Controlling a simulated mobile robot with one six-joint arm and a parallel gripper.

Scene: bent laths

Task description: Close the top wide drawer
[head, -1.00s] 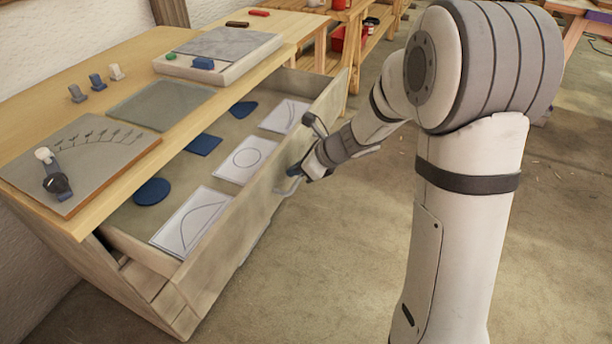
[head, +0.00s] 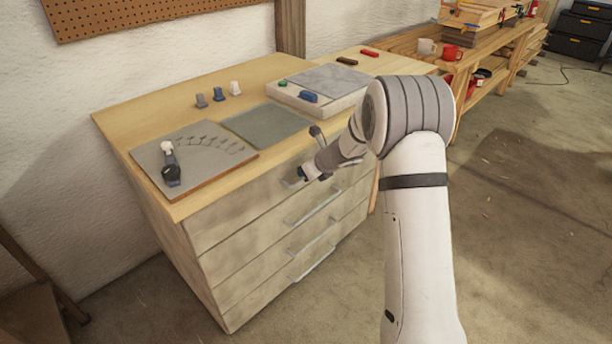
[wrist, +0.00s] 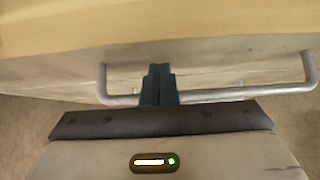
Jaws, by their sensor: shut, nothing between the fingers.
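The top wide drawer (head: 235,214) of the wooden cabinet looks pushed in, its front in line with the drawer fronts below. Nothing inside it shows. My gripper (head: 302,174) is at this drawer's front, by its handle. In the wrist view my gripper's dark fingers (wrist: 160,70) are together with nothing between them. They cross the grey bar handle (wrist: 240,94) left of its middle and point at the drawer front. I cannot tell whether the tips touch the front.
Lower drawers with bar handles (head: 312,208) are below. The cabinet top holds a slotted board (head: 205,165), a grey mat (head: 262,121), small pegs (head: 219,94) and a pale slab (head: 318,88). A workbench (head: 500,55) stands behind right. Floor (head: 530,210) at right is open.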

